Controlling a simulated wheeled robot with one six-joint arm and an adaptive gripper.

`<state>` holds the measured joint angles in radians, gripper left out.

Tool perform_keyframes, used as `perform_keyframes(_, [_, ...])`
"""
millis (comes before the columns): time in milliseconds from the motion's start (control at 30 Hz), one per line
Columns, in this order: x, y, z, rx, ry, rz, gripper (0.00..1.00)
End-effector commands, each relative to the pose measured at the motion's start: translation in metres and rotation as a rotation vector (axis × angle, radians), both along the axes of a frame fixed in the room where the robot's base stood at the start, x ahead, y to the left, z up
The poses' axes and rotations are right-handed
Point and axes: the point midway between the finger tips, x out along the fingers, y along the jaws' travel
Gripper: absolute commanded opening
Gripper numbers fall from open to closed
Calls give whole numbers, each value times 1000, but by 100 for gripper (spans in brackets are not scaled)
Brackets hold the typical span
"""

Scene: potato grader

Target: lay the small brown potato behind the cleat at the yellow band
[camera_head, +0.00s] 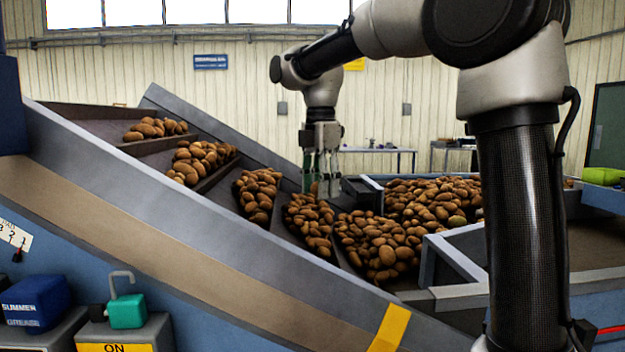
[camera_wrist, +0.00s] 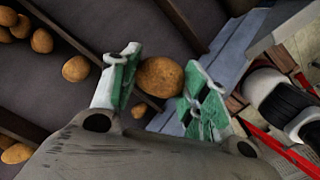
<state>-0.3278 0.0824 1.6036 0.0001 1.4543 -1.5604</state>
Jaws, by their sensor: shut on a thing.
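My gripper (camera_head: 322,178) hangs fingers-down over the far side of the sloping belt. In the wrist view my gripper (camera_wrist: 160,88) is shut on a small brown potato (camera_wrist: 160,76), held between its green finger pads. The potato hardly shows in the head view, being small and partly behind the fingers. The inclined belt carries raised cleats, one of them (camera_wrist: 64,36) running across the left of the wrist view. The yellow band (camera_head: 390,328) is painted across the belt's near side frame at the lower right. Heaped potatoes hide parts of the cleats near the band.
Several potatoes (camera_head: 260,195) lie heaped behind the cleats, and a larger pile (camera_head: 435,200) fills the hopper at right. The grey side walls (camera_head: 230,135) edge the belt. Bare dark belt (camera_wrist: 95,22) shows beneath the gripper. A teal padlock (camera_head: 127,311) sits at lower left.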

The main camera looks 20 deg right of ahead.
Motion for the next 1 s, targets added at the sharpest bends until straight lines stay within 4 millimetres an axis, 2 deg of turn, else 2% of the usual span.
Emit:
perform_keyframes(133, [-1,0,-3,0,0,11,22])
perform_keyframes(267, [-1,0,-15,-1,2,10,22])
perform_keyframes(1000, [-1,0,-113,-1,3,9,22])
